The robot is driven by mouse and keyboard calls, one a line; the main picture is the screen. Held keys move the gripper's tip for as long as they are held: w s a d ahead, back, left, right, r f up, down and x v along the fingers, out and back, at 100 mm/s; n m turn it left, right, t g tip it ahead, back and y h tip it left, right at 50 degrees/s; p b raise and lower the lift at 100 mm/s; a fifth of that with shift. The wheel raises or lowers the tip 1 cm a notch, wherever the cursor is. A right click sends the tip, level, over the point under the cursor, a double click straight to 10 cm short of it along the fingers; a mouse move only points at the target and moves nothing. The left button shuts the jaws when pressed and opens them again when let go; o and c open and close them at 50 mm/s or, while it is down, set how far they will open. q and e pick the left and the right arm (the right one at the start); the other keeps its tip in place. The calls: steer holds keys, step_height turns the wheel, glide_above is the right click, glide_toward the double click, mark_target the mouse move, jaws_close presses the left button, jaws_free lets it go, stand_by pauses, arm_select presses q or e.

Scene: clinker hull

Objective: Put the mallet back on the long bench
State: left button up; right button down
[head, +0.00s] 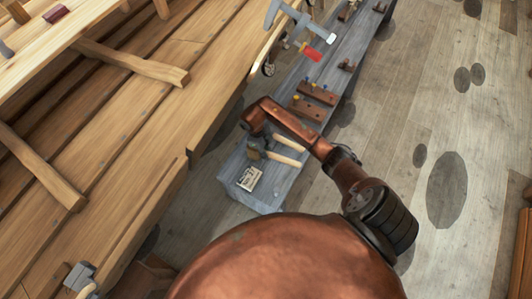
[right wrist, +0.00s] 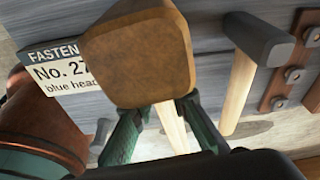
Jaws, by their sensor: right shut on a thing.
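The mallet has a brown block head (right wrist: 138,55) and a pale wooden handle (right wrist: 170,125), which passes between my green fingertips in the right wrist view. In the head view the mallet's handle (head: 285,158) shows over the near end of the long grey bench (head: 236,187). My right gripper (head: 255,128) is shut on the mallet; its fingers (right wrist: 160,125) are just below the head. I cannot tell whether the mallet touches the bench top. My left gripper is not in view.
A hammer with a dark head (right wrist: 258,38) lies on the bench beside the mallet. A label card (head: 249,178) lies at the near end. The plank hull (head: 120,130) fills the left.

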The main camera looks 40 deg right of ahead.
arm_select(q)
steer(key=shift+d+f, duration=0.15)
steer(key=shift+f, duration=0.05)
arm_select(e)
steer(key=shift+f, duration=0.35)
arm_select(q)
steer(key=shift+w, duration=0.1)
arm_select(e)
steer(key=c, duration=1.8)
jaws_free()
steer(key=shift+o, duration=0.2)
steer(key=p+v, duration=0.1)
steer(key=v, duration=0.1)
steer(key=s+p+v, duration=0.1)
steer(key=p+v, duration=0.1)
steer(key=v, duration=0.1)
steer(key=d+p+v, duration=0.1)
steer(key=p+v, duration=0.1)
steer(key=v, duration=0.1)
steer(key=shift+s+r, duration=0.15)
steer(key=shift+s, duration=0.05)
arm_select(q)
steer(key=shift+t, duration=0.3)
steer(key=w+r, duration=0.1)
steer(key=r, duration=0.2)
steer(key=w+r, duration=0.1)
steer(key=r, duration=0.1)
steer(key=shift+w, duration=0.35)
arm_select(e)
steer(key=shift+a, duration=0.15)
